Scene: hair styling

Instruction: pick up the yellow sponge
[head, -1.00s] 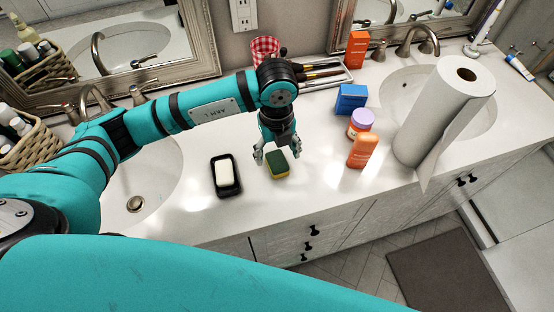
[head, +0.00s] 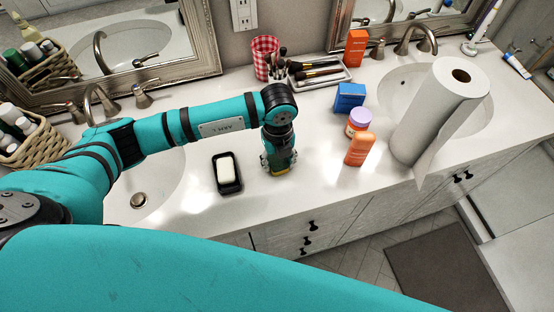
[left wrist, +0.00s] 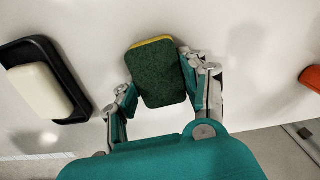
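The sponge (head: 280,171), green on top with a yellow layer, lies on the white counter right of the soap dish. In the head view my left gripper (head: 280,161) points down over it and hides most of it. In the left wrist view the sponge (left wrist: 158,75) sits between the two fingers of my left gripper (left wrist: 160,82), green side toward the camera. The fingers are apart, one on each side, very close to the sponge's edges; whether they touch it is hard to tell. My right gripper is not in view.
A black soap dish (head: 228,187) with white soap stands left of the sponge. An orange bottle (head: 359,150), a purple-lidded jar (head: 358,121), a blue box (head: 349,97) and a paper towel roll (head: 437,115) stand to the right. The counter's front edge is near.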

